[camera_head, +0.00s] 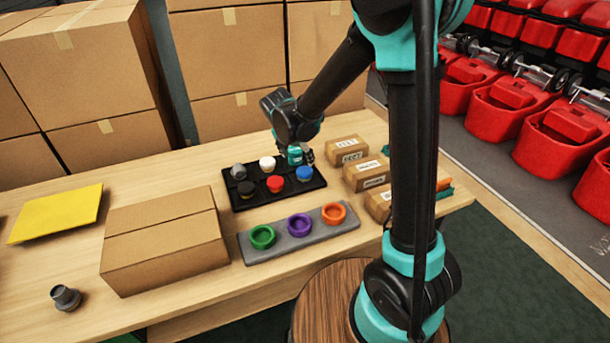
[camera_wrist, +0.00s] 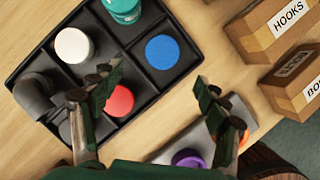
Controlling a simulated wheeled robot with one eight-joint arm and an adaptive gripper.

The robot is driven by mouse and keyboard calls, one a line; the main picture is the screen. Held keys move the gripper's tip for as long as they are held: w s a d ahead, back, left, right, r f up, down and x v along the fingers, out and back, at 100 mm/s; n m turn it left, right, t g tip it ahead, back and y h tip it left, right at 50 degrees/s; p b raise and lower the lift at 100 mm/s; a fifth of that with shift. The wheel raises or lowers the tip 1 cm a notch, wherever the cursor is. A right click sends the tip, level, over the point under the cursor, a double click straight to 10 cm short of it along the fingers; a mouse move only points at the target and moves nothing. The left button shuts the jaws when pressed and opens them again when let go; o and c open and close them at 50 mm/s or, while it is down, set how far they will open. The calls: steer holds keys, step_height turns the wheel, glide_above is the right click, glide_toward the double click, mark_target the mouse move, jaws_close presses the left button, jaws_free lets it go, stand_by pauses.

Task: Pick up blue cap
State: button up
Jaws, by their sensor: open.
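The blue cap (camera_wrist: 162,52) is round and sits in a compartment of a black divided tray (camera_wrist: 148,88); in the head view the cap (camera_head: 304,174) is at the tray's right front. My gripper (camera_wrist: 158,80) is open and empty. In the wrist view its fingers are spread, with the blue cap showing beyond and between the tips, apart from them. In the head view the gripper (camera_head: 308,157) is small and partly hidden near the tray's back right.
The tray also holds a white cap (camera_wrist: 73,45), a red cap (camera_wrist: 121,100), a teal piece (camera_wrist: 124,8) and a grey elbow (camera_wrist: 35,95). A grey holder (camera_head: 283,244) with green, purple and orange rings lies in front. Labelled boxes (camera_head: 362,173) stand right.

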mark_target(305, 170)
steer(key=x, duration=0.5)
steer(key=shift+w+f, duration=0.1)
steer(key=shift+d+x, duration=0.1)
steer(key=shift+x, duration=1.2)
steer(key=shift+d+x, duration=0.15)
steer(key=shift+x, duration=1.15)
steer(key=shift+w, duration=0.15)
steer(key=shift+c, duration=0.3)
steer(key=c, duration=1)
